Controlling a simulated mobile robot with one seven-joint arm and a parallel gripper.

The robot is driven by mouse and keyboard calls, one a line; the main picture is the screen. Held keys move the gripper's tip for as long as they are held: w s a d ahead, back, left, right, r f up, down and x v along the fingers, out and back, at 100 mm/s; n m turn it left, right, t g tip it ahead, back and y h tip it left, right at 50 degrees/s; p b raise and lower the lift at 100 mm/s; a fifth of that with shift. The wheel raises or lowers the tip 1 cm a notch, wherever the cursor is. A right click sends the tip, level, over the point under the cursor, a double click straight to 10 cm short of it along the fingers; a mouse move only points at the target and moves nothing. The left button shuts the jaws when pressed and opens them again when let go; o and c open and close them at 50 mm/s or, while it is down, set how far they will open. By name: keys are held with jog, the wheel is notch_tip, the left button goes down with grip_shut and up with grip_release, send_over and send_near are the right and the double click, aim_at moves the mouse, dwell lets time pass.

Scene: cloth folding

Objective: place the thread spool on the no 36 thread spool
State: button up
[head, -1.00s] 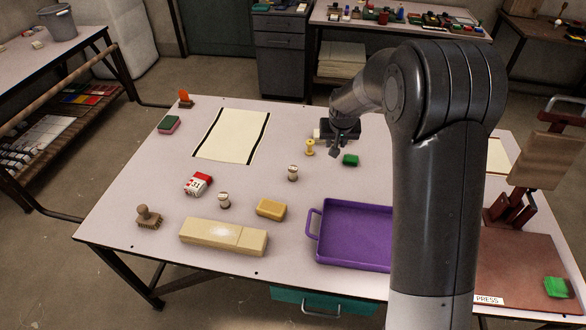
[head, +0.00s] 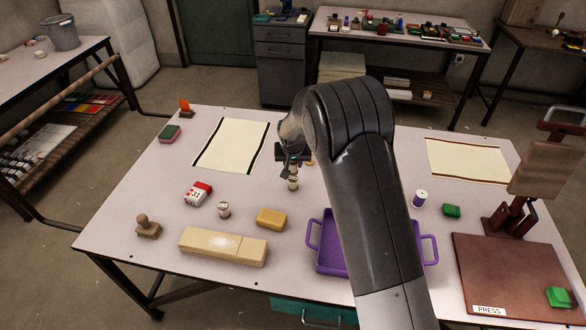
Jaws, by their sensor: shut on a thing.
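A pale thread spool (head: 293,184) stands near the middle of the table, directly below my gripper (head: 292,173). My gripper points down and is shut on the top of this spool. Whether the spool is lifted off the table cannot be told. A second, similar pale spool (head: 224,209) stands upright to the left and nearer. A white and purple spool (head: 420,197) stands to the right of my arm. A yellow spool (head: 310,162) is mostly hidden behind my gripper. The number labels are too small to read.
A purple tray (head: 313,236) is partly hidden by my arm. A yellow block (head: 271,218), a long beige box (head: 222,246), a red and white box (head: 197,193) and a brush (head: 148,228) lie around.

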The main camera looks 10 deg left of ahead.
aim_at(293, 169)
jog(key=shift+f, duration=1.35)
jog(key=shift+f, duration=0.1)
jog(key=o, duration=0.9)
jog(key=shift+o, duration=0.2)
jog(key=v, duration=1.2)
jog(key=shift+r, duration=0.25)
